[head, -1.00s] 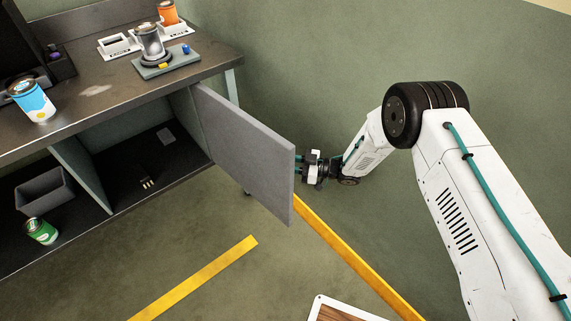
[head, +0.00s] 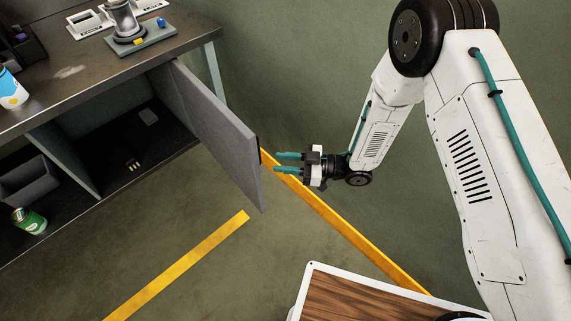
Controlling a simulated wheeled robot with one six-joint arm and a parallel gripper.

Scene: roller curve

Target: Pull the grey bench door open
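The grey bench door (head: 219,130) stands swung out wide from the bench, with its inner face towards the camera. A small dark part, perhaps its handle, shows at its free edge; the outer face is hidden. My gripper (head: 276,162) is just right of the door's free edge, its two teal fingers pointing left towards it. The fingers are apart with nothing visible between them. They look clear of the door, with a small gap.
The bench (head: 70,75) has an open lower compartment holding a grey bin (head: 25,182) and a green can (head: 29,221). A blue-white can (head: 10,90) and a fixture (head: 138,35) stand on top. Yellow lines mark the open floor. My wood-topped base shows at the bottom.

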